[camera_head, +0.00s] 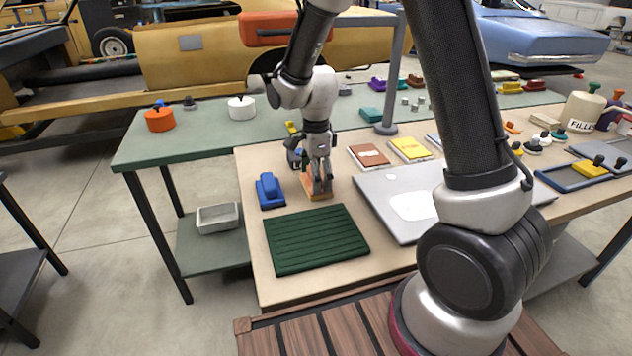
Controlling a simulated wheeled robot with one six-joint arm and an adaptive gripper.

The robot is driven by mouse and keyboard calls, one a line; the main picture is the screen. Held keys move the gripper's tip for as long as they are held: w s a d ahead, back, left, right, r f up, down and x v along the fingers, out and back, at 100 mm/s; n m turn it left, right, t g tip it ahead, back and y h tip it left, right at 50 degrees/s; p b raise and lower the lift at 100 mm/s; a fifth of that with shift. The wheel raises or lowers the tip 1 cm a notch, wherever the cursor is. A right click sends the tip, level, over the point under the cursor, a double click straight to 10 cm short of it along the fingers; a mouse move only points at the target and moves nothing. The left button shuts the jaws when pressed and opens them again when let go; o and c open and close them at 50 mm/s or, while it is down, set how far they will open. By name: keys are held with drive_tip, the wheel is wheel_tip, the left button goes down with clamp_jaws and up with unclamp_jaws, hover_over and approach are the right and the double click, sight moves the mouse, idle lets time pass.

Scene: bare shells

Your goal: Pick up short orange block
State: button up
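A short orange block (318,196) lies on the light wooden table top, between the blue block and the laptop. My gripper (319,184) points straight down at it, with its fingertips at the block's top and sides. The fingers hide part of the block. I cannot tell whether they touch or press on it. The block appears to rest on the table.
A blue block (269,191) stands close at the left, and a dark green ribbed mat (316,240) lies in front. A silver laptop (385,207) is at the right. Books (369,156) lie behind it. A grey bin (218,218) sits on a lower shelf.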

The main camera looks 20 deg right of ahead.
drive_tip(key=shift+c, duration=1.2)
drive_tip(key=shift+r, duration=0.25)
drive_tip(key=shift+c, duration=1)
wheel_tip(320, 180, up, 9)
drive_tip(key=shift+r, duration=0.2)
drive_tip(key=o, duration=0.4)
drive_tip(key=shift+c, duration=0.2)
